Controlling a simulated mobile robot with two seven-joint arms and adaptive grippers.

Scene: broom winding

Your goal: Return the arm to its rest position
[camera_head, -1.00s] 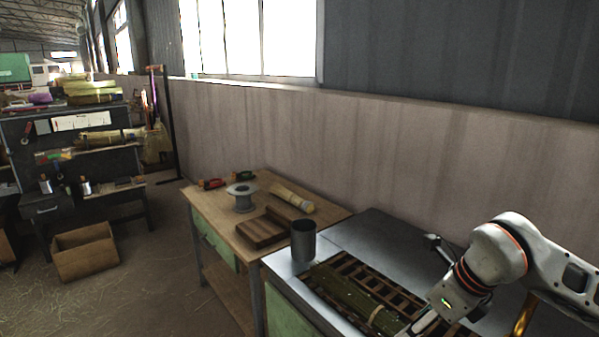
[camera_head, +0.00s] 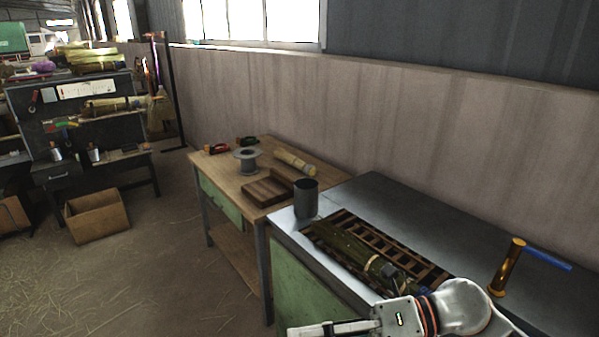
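My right gripper (camera_head: 352,300) is at the bottom of the head view, its arm coming in from the lower right. Its fingers are spread wide, with nothing visible between them. One pale finger reaches left past the counter's front edge. The other, dark finger shows in front of the end of a green-brown bundle of stalks (camera_head: 345,246), which lies in a slatted recess (camera_head: 400,254) of the metal counter. Part of the bundle's right end is hidden by the gripper. My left gripper is not in view.
A dark cup (camera_head: 306,199) stands at the counter's left corner. A brass post (camera_head: 507,268) with a blue handle stands at the right. The wooden table (camera_head: 226,169) holds a spool (camera_head: 247,160), a wooden block tray (camera_head: 270,188) and a straw bundle (camera_head: 295,161). Floor at left is mostly clear.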

